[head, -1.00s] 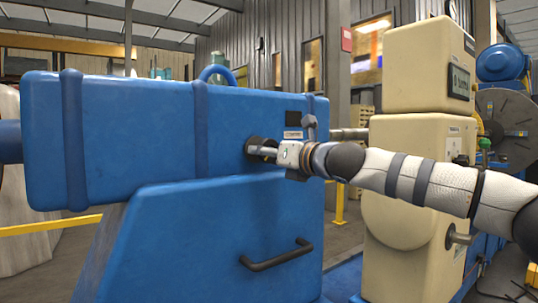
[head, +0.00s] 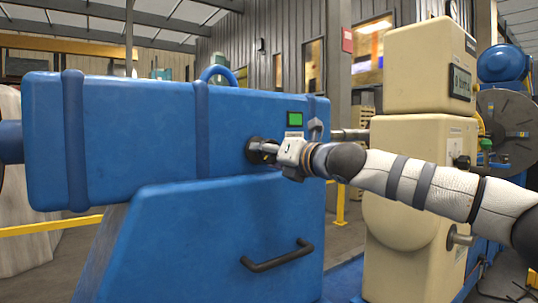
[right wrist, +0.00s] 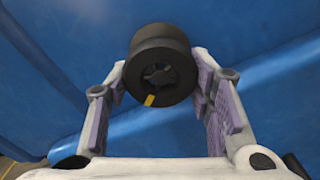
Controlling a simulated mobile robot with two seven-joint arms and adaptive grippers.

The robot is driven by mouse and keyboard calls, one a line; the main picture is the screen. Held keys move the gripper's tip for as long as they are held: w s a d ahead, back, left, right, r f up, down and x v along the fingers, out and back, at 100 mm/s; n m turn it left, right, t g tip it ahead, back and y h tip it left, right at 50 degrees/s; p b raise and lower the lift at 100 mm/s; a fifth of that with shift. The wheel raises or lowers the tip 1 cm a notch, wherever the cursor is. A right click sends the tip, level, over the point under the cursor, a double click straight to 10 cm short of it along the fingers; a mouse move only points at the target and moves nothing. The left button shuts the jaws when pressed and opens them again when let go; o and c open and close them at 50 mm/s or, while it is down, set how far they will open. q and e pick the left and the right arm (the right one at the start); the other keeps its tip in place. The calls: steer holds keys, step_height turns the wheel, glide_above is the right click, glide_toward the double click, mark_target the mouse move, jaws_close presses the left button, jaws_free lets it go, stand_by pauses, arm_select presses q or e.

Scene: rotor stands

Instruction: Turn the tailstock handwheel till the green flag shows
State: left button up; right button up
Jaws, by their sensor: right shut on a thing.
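The tailstock (head: 140,140) is a large blue housing filling the left and middle of the head view. Its small dark handwheel (head: 255,149) sits on the housing's side face. It also shows in the right wrist view as a black round wheel (right wrist: 160,65) with a yellow mark at the lower part of its rim. My right gripper (head: 268,149) is shut on the handwheel, with one finger at each side of it in the right wrist view. A green flag (head: 295,119) shows in the small window above and right of the handwheel. My left gripper is out of view.
A black handle (head: 277,256) sticks out from the blue lower panel (head: 190,245). A cream machine column (head: 405,160) with a display stands right of the tailstock, behind my right arm. A yellow rail (head: 50,227) runs low at the left.

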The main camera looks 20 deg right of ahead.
steer(key=o, duration=0.9)
steer(key=shift+r, duration=0.35)
steer(key=shift+o, duration=1.4)
steer(key=shift+f, duration=0.2)
steer(key=v, duration=1.2)
